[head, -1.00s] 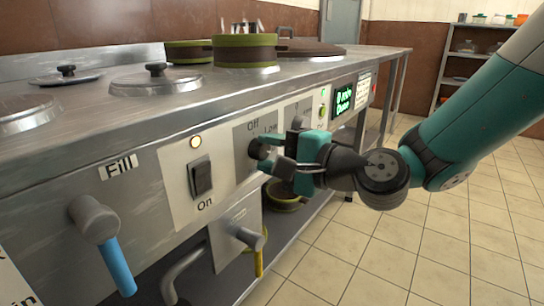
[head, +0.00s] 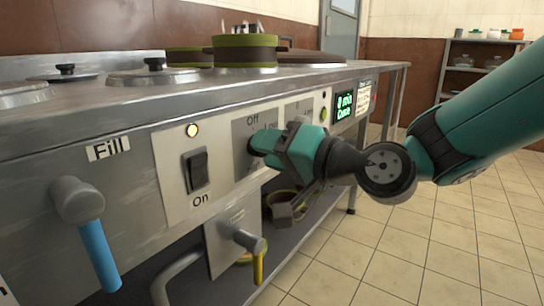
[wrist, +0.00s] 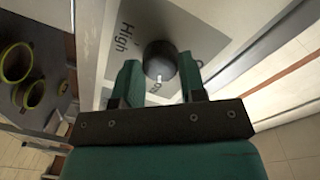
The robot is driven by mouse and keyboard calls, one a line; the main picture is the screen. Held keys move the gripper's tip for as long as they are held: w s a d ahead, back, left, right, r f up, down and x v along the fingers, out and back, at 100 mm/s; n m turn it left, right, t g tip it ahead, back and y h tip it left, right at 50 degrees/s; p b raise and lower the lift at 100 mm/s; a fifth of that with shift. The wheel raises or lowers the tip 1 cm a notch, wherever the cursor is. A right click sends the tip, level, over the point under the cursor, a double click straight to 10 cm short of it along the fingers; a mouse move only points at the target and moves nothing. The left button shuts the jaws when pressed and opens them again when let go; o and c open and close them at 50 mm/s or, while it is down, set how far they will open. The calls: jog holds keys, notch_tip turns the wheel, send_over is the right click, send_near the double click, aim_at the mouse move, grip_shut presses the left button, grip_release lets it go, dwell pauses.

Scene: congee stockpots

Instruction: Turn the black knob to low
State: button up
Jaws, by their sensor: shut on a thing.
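The black knob (wrist: 160,56) sits on a grey plate (wrist: 185,20) on the stove front. In the wrist view my gripper (wrist: 160,80) has one finger on each side of it and is shut on it. A small white mark shows on the knob, facing a label that the knob and gripper partly hide. "High" is readable to the knob's upper left there. In the head view my gripper (head: 264,146) covers most of the knob. "Off" is readable above it and part of "Low" to its upper right.
Left of the knob are a black rocker switch (head: 196,171) marked On, a lit yellow lamp (head: 192,130) and a blue-handled Fill tap (head: 98,252). A drain valve with a yellow handle (head: 258,266) is below. A green display (head: 344,103) is to the right. Lidded pots stand on top.

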jog(key=shift+s+f+n, duration=0.1)
jog(key=shift+n, duration=0.4)
jog(key=o, duration=0.9)
jog(key=shift+b+v, duration=4.05)
jog(key=shift+v, duration=4.65)
jog(key=shift+r, duration=0.2)
